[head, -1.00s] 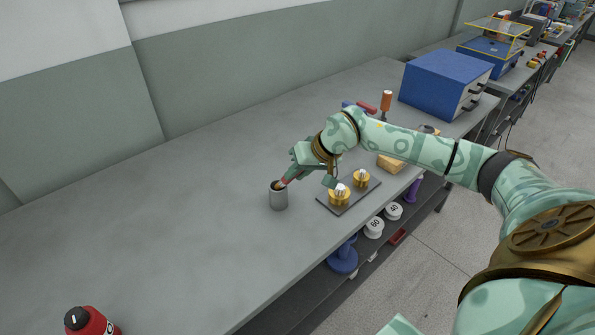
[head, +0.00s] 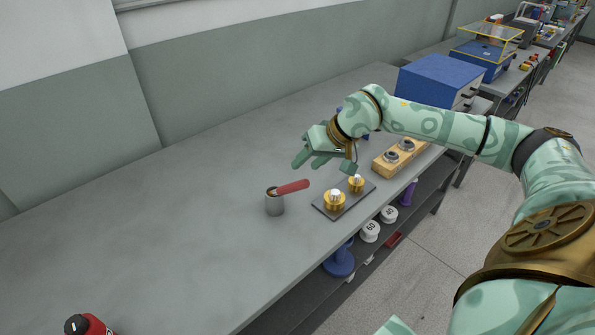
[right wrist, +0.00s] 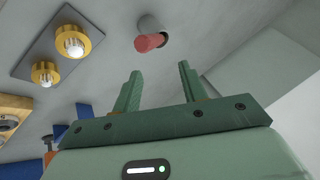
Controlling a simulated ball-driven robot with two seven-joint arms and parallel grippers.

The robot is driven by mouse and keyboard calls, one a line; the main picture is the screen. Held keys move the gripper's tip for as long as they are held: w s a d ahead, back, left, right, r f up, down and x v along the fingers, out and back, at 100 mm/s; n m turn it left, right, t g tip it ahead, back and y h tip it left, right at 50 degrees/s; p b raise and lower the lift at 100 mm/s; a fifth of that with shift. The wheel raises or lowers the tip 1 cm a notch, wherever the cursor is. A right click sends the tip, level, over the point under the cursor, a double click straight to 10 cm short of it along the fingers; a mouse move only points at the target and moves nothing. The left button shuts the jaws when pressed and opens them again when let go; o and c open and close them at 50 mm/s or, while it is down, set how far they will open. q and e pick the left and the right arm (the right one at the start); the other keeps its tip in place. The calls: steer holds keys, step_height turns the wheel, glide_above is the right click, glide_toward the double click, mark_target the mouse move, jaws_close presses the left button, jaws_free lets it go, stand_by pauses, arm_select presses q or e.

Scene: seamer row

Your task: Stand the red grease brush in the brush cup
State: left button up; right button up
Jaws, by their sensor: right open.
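The red grease brush (head: 292,187) has its lower end in the mouth of the grey brush cup (head: 275,206) and leans far over the rim. Its handle sticks out to the right in the head view. The cup stands upright on the bench. My right gripper (head: 324,166) is open and empty, above and behind the handle, apart from it. In the right wrist view the brush handle (right wrist: 151,42) points toward the camera, with the cup (right wrist: 148,22) behind it, beyond the open fingertips (right wrist: 158,70). My left gripper is not in view.
A dark plate (head: 347,202) with two brass fittings (head: 335,201) lies right of the cup. A wooden block (head: 392,160) with dark rings and a blue cabinet (head: 440,82) stand farther right.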

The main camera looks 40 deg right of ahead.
steer(key=v, duration=0.4)
steer(key=shift+s+r, duration=0.1)
steer(key=shift+r, duration=0.15)
